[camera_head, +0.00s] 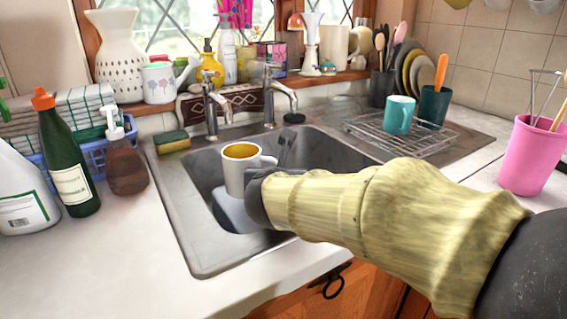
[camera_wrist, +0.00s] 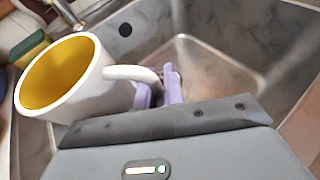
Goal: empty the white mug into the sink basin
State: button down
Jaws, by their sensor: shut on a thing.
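The white mug (camera_head: 237,176) is held over the sink basin (camera_head: 312,152) in the head view, about upright. Its inside shows yellow-brown; I cannot tell whether that is liquid or a coloured lining. In the wrist view the white mug (camera_wrist: 84,98) is at the left, its mouth towards the upper left. My gripper (camera_head: 266,180) is shut on the mug's handle, with its pale purple fingers (camera_wrist: 160,90) at the handle in the wrist view. The basin (camera_wrist: 205,62) lies below, its floor bare where it shows.
Two taps (camera_head: 270,95) stand at the basin's back edge. A sponge (camera_head: 172,141) lies on the left rim. A green bottle (camera_head: 68,155) and soap dispenser (camera_head: 125,160) stand at the left. A teal mug (camera_head: 399,115) stands on the drying rack (camera_head: 365,135), with a pink pot (camera_head: 533,155) farther right.

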jog(key=shift+s+a+p, duration=0.5)
jog(key=shift+a+p, duration=0.05)
jog(key=m+g+y+p, duration=0.1)
jog(key=g+p, duration=0.1)
jog(key=p, duration=0.5)
jog(key=w+d+f+m+g+y+p, duration=0.1)
jog(key=g+y+p, duration=0.1)
jog(key=p, duration=0.6)
jog(key=f+m+g+y+p, duration=0.1)
jog(key=m+g+y+p, duration=0.1)
jog(key=p, duration=0.5)
jog(key=shift+w+d+g, duration=0.25)
jog(key=shift+w+g, duration=0.05)
jog(key=shift+g, duration=0.6)
jog(key=shift+s+g+y+p, duration=0.1)
jog(key=shift+g+y+p, duration=0.25)
jog(key=shift+p, duration=0.45)
